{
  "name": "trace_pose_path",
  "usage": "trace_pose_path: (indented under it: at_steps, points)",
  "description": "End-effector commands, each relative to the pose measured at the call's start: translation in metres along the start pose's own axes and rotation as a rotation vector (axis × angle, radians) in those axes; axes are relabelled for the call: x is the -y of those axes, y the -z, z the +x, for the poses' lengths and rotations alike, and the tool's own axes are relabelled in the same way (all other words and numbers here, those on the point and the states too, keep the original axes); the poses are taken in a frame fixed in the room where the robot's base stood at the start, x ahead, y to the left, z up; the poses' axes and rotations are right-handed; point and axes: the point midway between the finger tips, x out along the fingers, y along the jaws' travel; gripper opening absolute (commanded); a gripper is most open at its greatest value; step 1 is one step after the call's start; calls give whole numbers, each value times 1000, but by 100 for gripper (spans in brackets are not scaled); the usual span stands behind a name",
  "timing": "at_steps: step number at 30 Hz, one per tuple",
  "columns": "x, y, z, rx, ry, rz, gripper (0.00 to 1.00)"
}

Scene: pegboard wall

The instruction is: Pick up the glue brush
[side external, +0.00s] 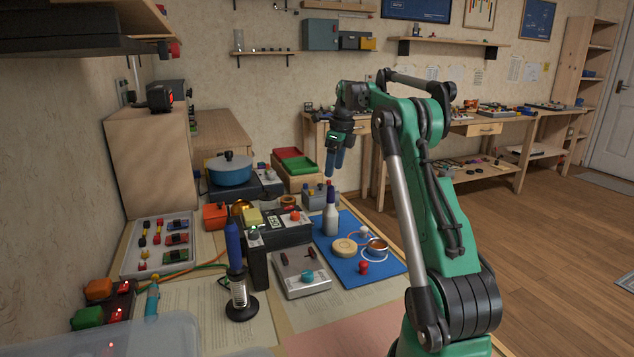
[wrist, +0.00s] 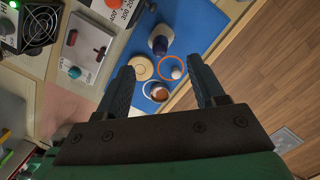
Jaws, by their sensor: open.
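My gripper (side external: 335,168) hangs above the bench with its blue fingers pointing down. It is open and empty, and its fingertips also show apart in the wrist view (wrist: 161,68). No thing is plainly recognisable as a glue brush. A grey-white bottle with a dark blue, stick-like top (side external: 330,214) stands upright on the blue mat (side external: 326,246); I cannot tell whether its top is a brush handle. The bottle is below my gripper, clear of the fingers. In the wrist view the bottle (wrist: 158,44) appears beyond the fingertips, between them.
A tall blue tool in a black stand (side external: 235,246) and a blue pot (side external: 230,174) are farther left.

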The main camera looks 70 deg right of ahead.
Motion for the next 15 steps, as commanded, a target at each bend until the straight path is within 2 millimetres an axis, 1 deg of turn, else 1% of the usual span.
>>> trace_pose_path:
  at_steps: [5,15]
  points:
    - [0,1,14,0,0,-2,62]
    - [0,1,57,1,1,-3,62]
